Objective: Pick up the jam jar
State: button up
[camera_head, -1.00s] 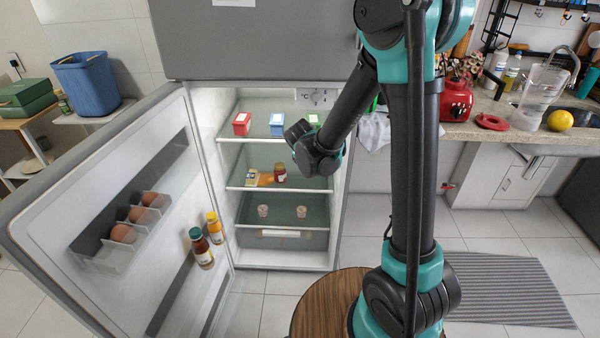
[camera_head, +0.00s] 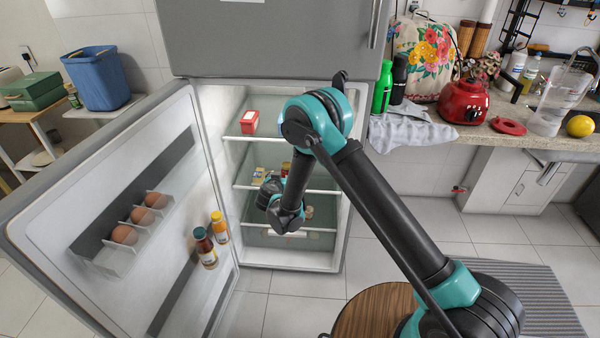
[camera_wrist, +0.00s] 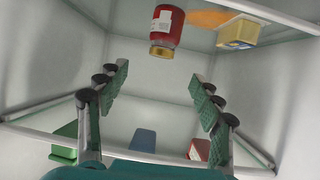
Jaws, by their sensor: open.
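The jam jar (camera_wrist: 166,32), dark red with a white label and a gold lid, stands on a fridge shelf. In the wrist view it appears upside down at the top, beyond and roughly between my fingertips. In the head view the jam jar (camera_head: 286,167) is mostly hidden behind my arm. My gripper (camera_wrist: 160,82) is open and empty, its two green-padded fingers spread wide and apart from the jar. In the head view my gripper (camera_head: 267,190) is at the fridge opening near the middle shelf; its fingertips cannot be made out.
A yellow tub (camera_wrist: 238,33) and an orange item (camera_wrist: 207,18) lie beside the jar. A red box (camera_head: 249,122) stands on the shelf above. The open fridge door (camera_head: 120,220), holding eggs and bottles, is at left. A round wooden stool (camera_head: 368,312) stands in front.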

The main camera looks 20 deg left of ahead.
jog(key=x, duration=1.2)
jog(key=shift+f, duration=0.1)
jog(key=shift+a+r+x, duration=0.1)
jog(key=shift+r+x, duration=0.1)
jog(key=shift+x, duration=1.15)
jog(key=shift+a+r+x, duration=0.1)
jog(key=shift+r+x, duration=0.1)
jog(key=shift+x, duration=1.15)
jog(key=shift+w, duration=0.1)
grip_shut()
